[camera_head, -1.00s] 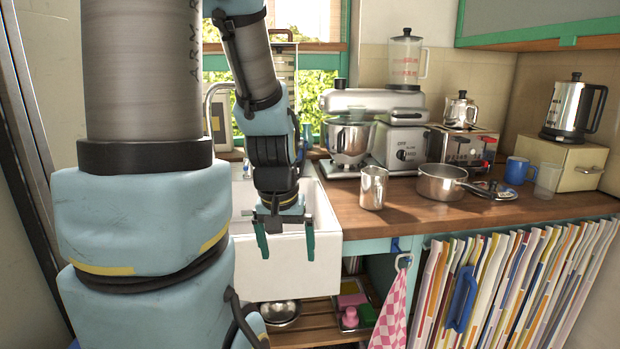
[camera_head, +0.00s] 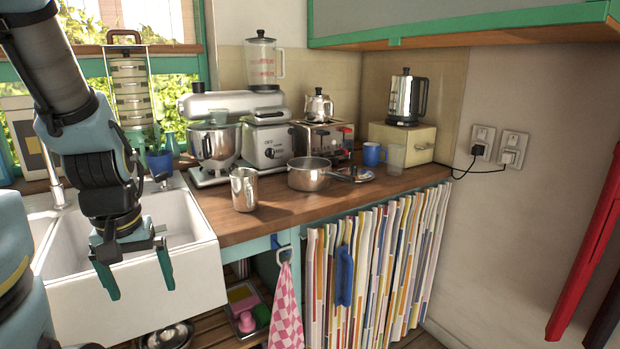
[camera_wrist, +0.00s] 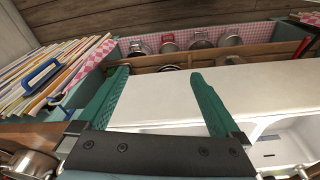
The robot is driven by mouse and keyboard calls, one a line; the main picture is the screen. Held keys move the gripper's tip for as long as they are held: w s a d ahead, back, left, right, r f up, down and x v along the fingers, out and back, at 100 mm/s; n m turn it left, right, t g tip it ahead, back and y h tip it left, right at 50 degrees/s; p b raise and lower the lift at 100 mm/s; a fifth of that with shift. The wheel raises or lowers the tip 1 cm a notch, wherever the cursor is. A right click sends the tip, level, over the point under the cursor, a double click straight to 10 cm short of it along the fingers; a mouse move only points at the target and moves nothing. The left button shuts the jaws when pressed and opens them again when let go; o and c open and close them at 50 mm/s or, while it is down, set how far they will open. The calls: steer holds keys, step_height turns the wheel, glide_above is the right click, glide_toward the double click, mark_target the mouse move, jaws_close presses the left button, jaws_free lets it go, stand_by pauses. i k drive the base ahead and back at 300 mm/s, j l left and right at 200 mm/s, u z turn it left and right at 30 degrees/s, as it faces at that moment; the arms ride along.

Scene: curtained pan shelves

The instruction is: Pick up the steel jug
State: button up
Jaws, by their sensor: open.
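The steel jug (camera_head: 243,189) stands upright on the wooden counter near its front edge, just right of the sink. My gripper (camera_head: 141,290) is open and empty, pointing down in front of the white sink, left of the jug and lower in the picture. In the wrist view my gripper (camera_wrist: 160,75) has its two green fingers apart with nothing between them. A shiny steel vessel (camera_wrist: 35,163) is partly visible at the lower left there; I cannot tell if it is the jug.
A saucepan (camera_head: 309,174) stands right of the jug, and a stand mixer (camera_head: 215,140) behind it. A toaster (camera_head: 325,139), blue mug (camera_head: 372,154) and kettle (camera_head: 407,98) are farther right. A checked towel (camera_head: 286,308) hangs below the counter (camera_head: 270,225). The sink (camera_head: 190,270) is left.

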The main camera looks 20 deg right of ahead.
mark_target(244, 181)
steer(key=l+u, duration=0.1)
steer(key=u, duration=0.45)
steer(key=k+l+u, duration=0.1)
steer(key=l+u, duration=0.2)
steer(key=k+l+u, duration=0.1)
steer(key=l+u, duration=0.2)
steer(key=k+l+u, duration=0.15)
steer(key=l+u, duration=0.2)
steer(key=k+l, duration=0.3)
steer(key=l, duration=0.2)
steer(key=k+l+u, duration=0.1)
steer(key=k+l, duration=0.15)
steer(key=l, duration=0.2)
steer(key=k+l+u, duration=0.1)
steer(key=k+l, duration=0.2)
steer(key=l, duration=0.15)
steer(key=i, duration=0.45)
